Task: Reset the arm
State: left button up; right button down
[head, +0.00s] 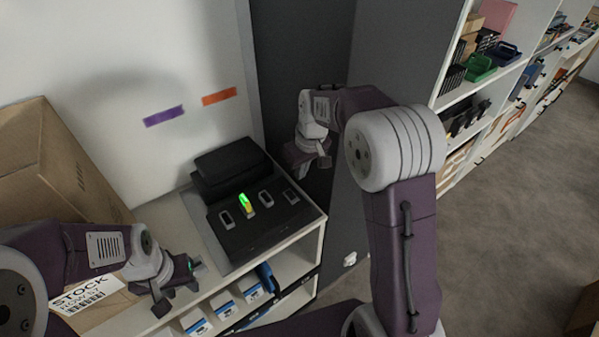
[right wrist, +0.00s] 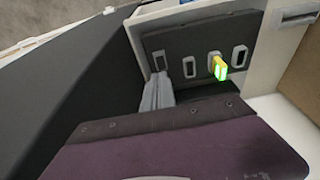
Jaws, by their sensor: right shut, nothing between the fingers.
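My right arm rises in the head view, and its gripper (head: 318,158) is shut and empty, to the right of a black slotted dock (head: 240,232) and in front of a dark grey panel. Its grey fingers show in the right wrist view (right wrist: 157,93), apart from the dock (right wrist: 172,42). My left gripper (head: 178,287) is at the lower left, its fingers apart and empty, in front of the shelf unit's top. A yellow device with a green light (head: 246,203) stands upright in one dock slot; it also shows in the right wrist view (right wrist: 218,68).
A cardboard carton (head: 50,160) stands at the left. The white shelf unit (head: 300,262) under the dock holds blue-and-white boxes (head: 223,303). The dark panel (head: 305,60) is close to my right arm. Stocked shelves (head: 490,75) line the right; the floor (head: 510,210) there is clear.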

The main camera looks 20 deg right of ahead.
jog(key=shift+a, duration=0.1)
jog(key=s+d+f+m, duration=0.1)
jog(key=s+f+m, duration=0.1)
jog(key=s, duration=0.8)
jog(key=s+f+m+g, duration=0.1)
jog(key=s+f, duration=0.4)
jog(key=s, duration=0.5)
jog(key=shift+s+d+f+m+h, duration=0.2)
jog(key=shift+s+d+m+h, duration=0.2)
jog(key=shift+m, duration=0.2)
jog(key=shift+a, duration=0.15)
